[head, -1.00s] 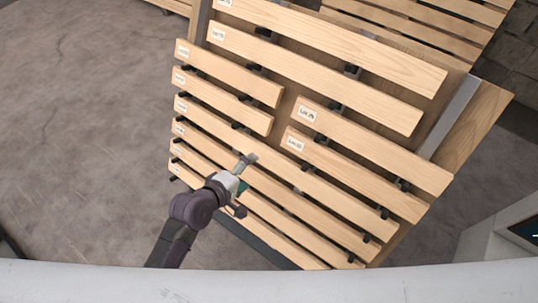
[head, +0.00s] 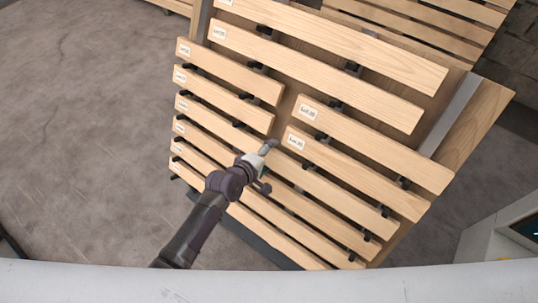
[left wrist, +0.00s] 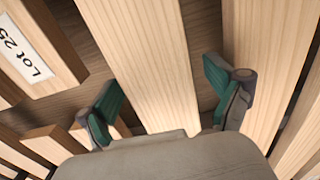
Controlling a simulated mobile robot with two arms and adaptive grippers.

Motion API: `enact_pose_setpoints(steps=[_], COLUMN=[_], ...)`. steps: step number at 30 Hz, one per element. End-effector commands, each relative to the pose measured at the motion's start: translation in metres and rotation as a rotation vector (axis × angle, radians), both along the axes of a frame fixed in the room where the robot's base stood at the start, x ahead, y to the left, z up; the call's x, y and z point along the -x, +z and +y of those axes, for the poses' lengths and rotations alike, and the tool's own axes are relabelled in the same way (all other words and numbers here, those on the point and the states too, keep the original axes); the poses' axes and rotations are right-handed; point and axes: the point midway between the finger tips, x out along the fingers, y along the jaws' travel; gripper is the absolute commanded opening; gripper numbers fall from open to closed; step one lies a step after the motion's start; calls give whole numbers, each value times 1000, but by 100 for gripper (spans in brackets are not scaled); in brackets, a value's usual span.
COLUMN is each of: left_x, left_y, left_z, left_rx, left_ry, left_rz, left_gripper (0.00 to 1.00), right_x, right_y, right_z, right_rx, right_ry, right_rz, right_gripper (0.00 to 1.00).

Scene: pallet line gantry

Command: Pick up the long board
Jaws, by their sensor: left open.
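A long pale wooden board (head: 340,198) runs across the rack, just below the two pairs of shorter boards. In the left wrist view a long board (left wrist: 150,65) passes between the two fingers of my left gripper (left wrist: 168,100). A gap shows between the board and each finger. In the head view my left gripper (head: 267,163) is open over the middle of the long board and hides part of it. I cannot tell how far the fingers reach past its edges. My right gripper is not in view.
A board labelled Lot 25 (left wrist: 40,50) lies beside the left finger in the wrist view. Several similar boards rest on dark pegs above and below, with narrow gaps. A grey post (head: 452,112) stands at the right. Bare floor (head: 85,110) is free on the left.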

Motion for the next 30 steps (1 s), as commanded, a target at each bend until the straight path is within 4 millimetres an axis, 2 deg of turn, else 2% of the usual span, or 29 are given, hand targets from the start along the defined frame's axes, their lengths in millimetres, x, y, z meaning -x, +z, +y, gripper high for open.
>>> enact_pose_setpoints(steps=[2,18,30], left_x=[0,0,4], left_y=[0,0,8], left_z=[0,1,4], left_rx=[0,-1,2], left_ry=[0,0,1], left_rz=[0,1,-4], left_gripper=[92,4,4], right_x=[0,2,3], right_y=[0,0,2], right_z=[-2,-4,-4], right_rx=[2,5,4], right_ry=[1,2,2], right_rz=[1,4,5], right_gripper=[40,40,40])
